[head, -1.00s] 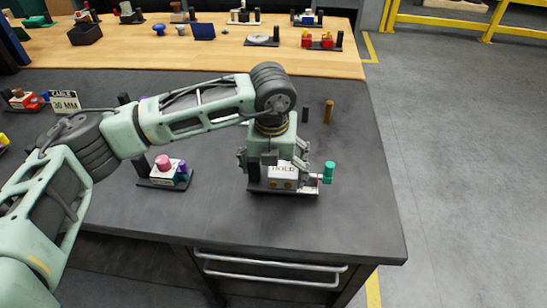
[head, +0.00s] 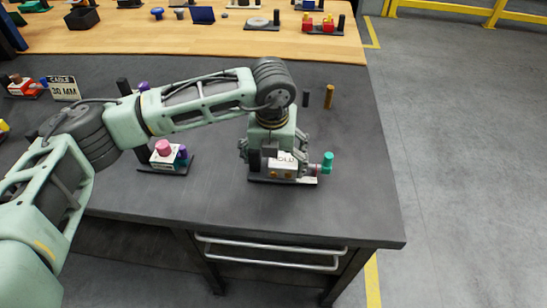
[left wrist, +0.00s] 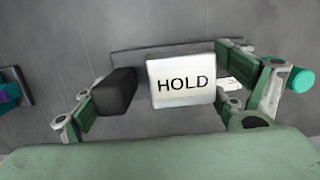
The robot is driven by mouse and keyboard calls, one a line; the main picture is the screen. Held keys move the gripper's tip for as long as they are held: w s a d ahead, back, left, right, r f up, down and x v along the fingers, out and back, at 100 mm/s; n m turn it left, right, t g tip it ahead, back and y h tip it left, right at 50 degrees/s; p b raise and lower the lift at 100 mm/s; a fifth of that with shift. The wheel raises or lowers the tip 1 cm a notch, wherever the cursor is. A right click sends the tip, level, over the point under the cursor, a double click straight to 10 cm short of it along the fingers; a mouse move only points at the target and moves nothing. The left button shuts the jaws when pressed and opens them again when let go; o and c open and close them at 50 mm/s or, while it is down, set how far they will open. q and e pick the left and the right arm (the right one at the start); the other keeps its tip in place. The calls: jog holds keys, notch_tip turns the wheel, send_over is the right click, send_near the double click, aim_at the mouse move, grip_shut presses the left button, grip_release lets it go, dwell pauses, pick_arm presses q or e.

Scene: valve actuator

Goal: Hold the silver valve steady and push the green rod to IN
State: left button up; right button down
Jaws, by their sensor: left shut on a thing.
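The silver valve (head: 287,162) sits on a dark base plate near the table's right front. Its top face reads HOLD, and it shows in the left wrist view (left wrist: 182,92). The green rod (head: 328,162) sticks out on the valve's right side with a teal upright end, also at the right of the left wrist view (left wrist: 301,80). A black post (left wrist: 115,92) stands between the valve and the left finger. The IN mark is not readable. My right gripper is not in view.
A white block with a pink knob (head: 164,147) stands left of the valve. A brown peg (head: 329,97) and a dark peg (head: 306,98) stand behind it. A sign reading 30 MM (head: 64,88) is at the left. The grey table right of the rod is clear.

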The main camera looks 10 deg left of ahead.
pick_arm(q)
jog(key=shift+s+f, duration=0.1)
jog(key=shift+f, duration=0.35)
dwell(0.7)
